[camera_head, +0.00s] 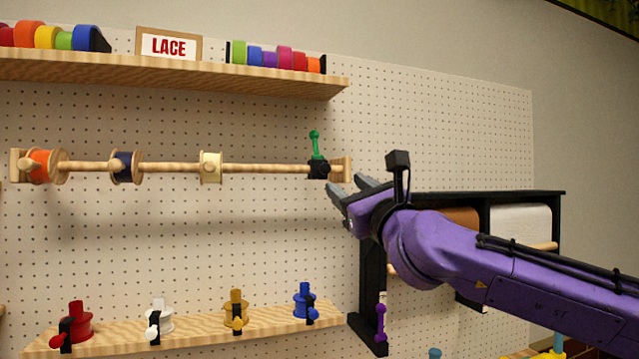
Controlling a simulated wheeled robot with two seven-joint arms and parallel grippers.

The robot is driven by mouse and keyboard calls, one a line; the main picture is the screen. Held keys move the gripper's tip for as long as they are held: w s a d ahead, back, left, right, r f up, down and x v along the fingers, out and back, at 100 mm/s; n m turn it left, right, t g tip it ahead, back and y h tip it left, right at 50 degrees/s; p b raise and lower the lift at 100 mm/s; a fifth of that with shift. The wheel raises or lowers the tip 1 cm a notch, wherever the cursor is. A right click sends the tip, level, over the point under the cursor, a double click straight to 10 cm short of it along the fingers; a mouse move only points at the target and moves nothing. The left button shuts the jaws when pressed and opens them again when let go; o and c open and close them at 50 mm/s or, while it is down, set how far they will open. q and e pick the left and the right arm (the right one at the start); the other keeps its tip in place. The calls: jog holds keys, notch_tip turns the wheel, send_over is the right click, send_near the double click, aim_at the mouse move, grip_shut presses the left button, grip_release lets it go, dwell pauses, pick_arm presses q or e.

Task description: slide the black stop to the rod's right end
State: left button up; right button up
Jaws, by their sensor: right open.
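The wooden rod (265,168) runs level across the pegboard. The black stop (318,169), with a green lever (315,145) standing up from it, sits near the rod's right end, close to the wooden end bracket (347,168). An orange spool (41,166), a dark blue spool (124,167) and a cream spool (210,167) are on the rod to its left. My right gripper (347,190) is open and empty, just below and right of the stop, apart from it in the picture. My left gripper is not in view.
A shelf (200,74) with ribbon rolls and a LACE sign (168,46) is above the rod. A lower shelf (190,330) holds several coloured spools with clamps. A black rack (480,197) with rolls stands right, behind my right arm. The pegboard directly below the rod is clear.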

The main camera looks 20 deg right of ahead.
aim_at(330, 170)
jog(key=p+x, duration=0.2)
jog(key=x, duration=0.2)
jog(key=p+x, duration=0.3)
jog(key=x, duration=0.2)
jog(key=shift+w+a+r, duration=0.15)
jog(key=shift+a+r, duration=0.1)
jog(key=shift+s+r, duration=0.1)
jog(key=shift+s, duration=0.2)
jog(key=shift+c, duration=0.3)
grip_shut()
jog(key=shift+d+b, duration=0.2)
jog(key=shift+b, duration=0.25)
jog(key=shift+o, duration=0.3)
grip_release()
jog(key=shift+w, duration=0.15)
